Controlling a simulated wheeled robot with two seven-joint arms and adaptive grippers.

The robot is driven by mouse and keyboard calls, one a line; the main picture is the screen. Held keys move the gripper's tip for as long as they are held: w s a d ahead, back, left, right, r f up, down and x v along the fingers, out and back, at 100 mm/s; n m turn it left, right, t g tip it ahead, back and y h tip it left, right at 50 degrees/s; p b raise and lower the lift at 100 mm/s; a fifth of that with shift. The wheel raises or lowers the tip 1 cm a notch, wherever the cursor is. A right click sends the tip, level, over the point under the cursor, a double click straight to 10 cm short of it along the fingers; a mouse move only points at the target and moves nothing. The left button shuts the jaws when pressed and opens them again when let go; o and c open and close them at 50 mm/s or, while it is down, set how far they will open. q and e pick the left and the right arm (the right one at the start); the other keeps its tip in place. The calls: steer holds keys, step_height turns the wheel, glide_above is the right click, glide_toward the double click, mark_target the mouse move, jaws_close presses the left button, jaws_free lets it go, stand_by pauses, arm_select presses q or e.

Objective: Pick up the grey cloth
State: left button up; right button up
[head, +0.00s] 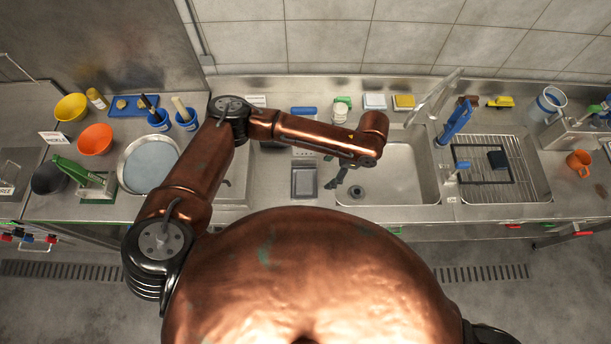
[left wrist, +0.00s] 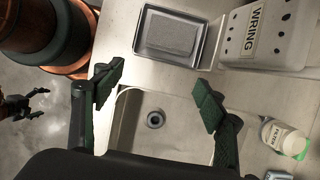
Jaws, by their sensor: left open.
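The grey cloth (head: 304,182) lies flat and folded in a dark-rimmed shallow tray (left wrist: 139,30) on the steel counter, left of the sink. In the left wrist view the cloth (left wrist: 172,32) shows as a plain grey rectangle, fully uncovered. My left gripper (head: 339,176) hangs over the left part of the sink, to the right of the tray. In the left wrist view its two green-padded fingers (left wrist: 159,95) are wide apart with nothing between them. My right gripper (left wrist: 24,105) shows small at the left wrist view's left edge, over the floor, fingers apart and empty.
A box marked WRING (left wrist: 258,35) stands behind the tray. A white FILTER bottle (left wrist: 284,138) stands behind the sink (head: 408,176). A round pan (head: 150,165) is further left.

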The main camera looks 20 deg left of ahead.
arm_select(q)
glide_above(311, 181)
steer(key=d, duration=0.3)
steer(key=f, duration=0.5)
steer(key=shift+w+a+f+p, duration=0.1)
steer(key=shift+w+a+p, duration=0.15)
steer(key=shift+w+p, duration=0.1)
steer(key=shift+p+x, duration=0.5)
steer(key=shift+x, duration=2.3)
steer(key=shift+a, duration=0.2)
arm_select(e)
steer(key=shift+s+d+r, duration=0.1)
steer(key=shift+d+r, duration=0.1)
steer(key=shift+r, duration=0.25)
steer(key=shift+s+d+r, duration=0.1)
steer(key=shift+d+r, duration=0.05)
steer(key=shift+r, duration=0.25)
arm_select(q)
steer(key=shift+c, duration=0.4)
steer(key=c, duration=0.7)
arm_select(e)
steer(key=shift+a, duration=0.35)
